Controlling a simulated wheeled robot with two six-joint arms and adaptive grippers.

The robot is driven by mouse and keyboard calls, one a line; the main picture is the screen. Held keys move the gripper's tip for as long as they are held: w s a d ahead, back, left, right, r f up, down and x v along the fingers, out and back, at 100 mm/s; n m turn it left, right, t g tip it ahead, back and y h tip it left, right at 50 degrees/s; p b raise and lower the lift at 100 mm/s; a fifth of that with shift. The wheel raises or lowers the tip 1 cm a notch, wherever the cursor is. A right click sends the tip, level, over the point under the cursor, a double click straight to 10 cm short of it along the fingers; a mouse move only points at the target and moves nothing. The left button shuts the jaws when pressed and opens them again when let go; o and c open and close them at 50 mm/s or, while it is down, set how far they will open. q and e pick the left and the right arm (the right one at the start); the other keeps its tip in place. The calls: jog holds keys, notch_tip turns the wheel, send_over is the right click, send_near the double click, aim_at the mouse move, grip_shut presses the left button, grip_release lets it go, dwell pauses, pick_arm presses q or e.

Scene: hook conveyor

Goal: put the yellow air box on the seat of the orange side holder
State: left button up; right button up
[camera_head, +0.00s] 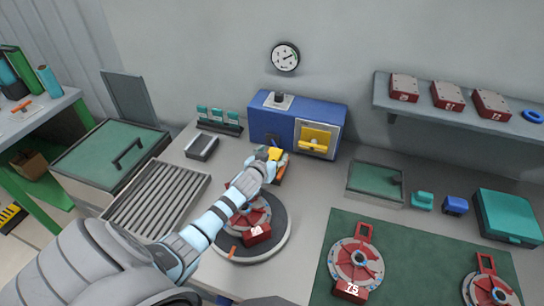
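My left arm reaches from the lower left over the round turntable. My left gripper (267,154) is at its far end, in front of the blue machine. A small yellow block (275,153), which looks like the yellow air box, shows at the fingertips, partly hidden by the gripper. An orange piece (281,164), which looks like the orange side holder, shows just right of and below it; its seat is hidden. I cannot tell whether the fingers are closed on the block or whether it touches the holder. My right gripper is not in view.
A blue machine (275,121) with a yellow front panel (316,140) stands behind. The dark turntable (277,244) carries a red round part (257,234) below my arm. A green mat (415,254) with red round parts lies right, and a ribbed rack (157,196) left.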

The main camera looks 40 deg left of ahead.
pick_arm(q)
jog(key=shift+r, duration=0.1)
jog(key=shift+r, duration=0.25)
jog(key=shift+r+p, duration=0.6)
jog(key=shift+p, duration=0.15)
jog(key=p+v, duration=0.1)
jog(key=v, duration=1.1)
jog(key=shift+f, duration=0.3)
jog(key=shift+d, duration=0.1)
